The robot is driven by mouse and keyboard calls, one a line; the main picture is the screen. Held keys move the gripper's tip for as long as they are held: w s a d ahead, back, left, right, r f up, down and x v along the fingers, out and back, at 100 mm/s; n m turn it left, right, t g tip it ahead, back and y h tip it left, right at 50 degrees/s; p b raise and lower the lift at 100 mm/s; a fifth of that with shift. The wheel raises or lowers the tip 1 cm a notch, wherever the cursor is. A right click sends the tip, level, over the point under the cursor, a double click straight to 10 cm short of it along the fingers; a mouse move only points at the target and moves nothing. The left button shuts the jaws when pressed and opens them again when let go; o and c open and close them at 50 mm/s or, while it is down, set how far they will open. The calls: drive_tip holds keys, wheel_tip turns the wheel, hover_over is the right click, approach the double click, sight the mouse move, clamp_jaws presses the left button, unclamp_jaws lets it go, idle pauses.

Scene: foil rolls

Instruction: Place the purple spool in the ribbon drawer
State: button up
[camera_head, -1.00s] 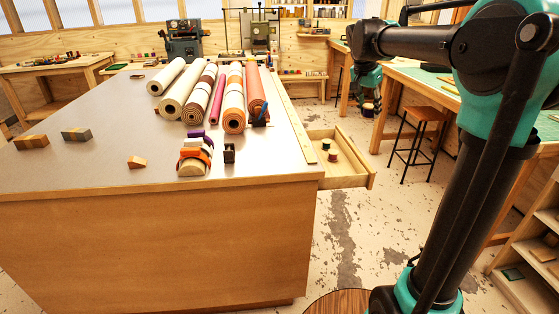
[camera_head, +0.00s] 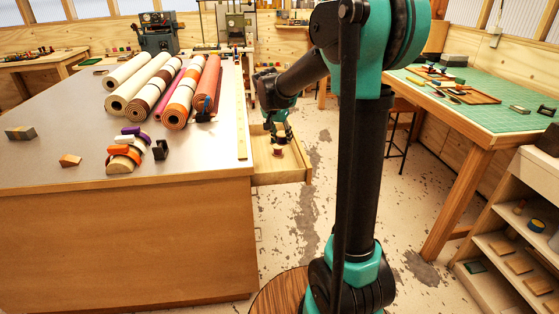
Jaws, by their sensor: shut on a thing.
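The ribbon drawer (camera_head: 285,178) is pulled out from the right side of the large grey-topped table. My gripper (camera_head: 280,139) points down over the drawer's inside and is shut on a small spool. The purple spool (camera_head: 277,150) shows just below the fingers, with pale rims and a dark reddish-purple middle. It is within the drawer's outline. I cannot tell whether it touches the drawer floor. The green spools in the drawer are not clearly visible now behind the gripper and spool.
Several foil rolls (camera_head: 175,105) lie on the table (camera_head: 90,155). Coloured arched blocks (camera_head: 125,155) stand near its front edge. A long wooden strip (camera_head: 241,120) runs along the table's right edge beside the drawer. A stool (camera_head: 400,120) and a green-topped bench (camera_head: 480,95) stand to the right.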

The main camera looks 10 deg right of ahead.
sight(284, 165)
wheel_tip(284, 165, down, 11)
drive_tip(key=shift+r, duration=0.1)
idle(0.3)
drive_tip(key=o, duration=1.1)
drive_tip(key=shift+o, duration=0.2)
drive_tip(key=v, duration=1.2)
drive_tip(key=s+d+f+n+y, duration=0.1)
drive_tip(key=s+f, duration=0.3)
drive_tip(key=s, duration=0.5)
drive_tip(key=s+d+f+n+y, duration=0.1)
drive_tip(key=s+d+f+n, duration=0.2)
drive_tip(key=s, duration=0.6)
drive_tip(key=s+d+f+n, duration=0.2)
drive_tip(key=s+f, duration=0.3)
drive_tip(key=s, duration=0.3)
drive_tip(key=shift+s+d+f+n+t+y, duration=0.3)
drive_tip(key=shift+s+d+f+n+y, duration=0.1)
drive_tip(key=shift+n, duration=0.5)
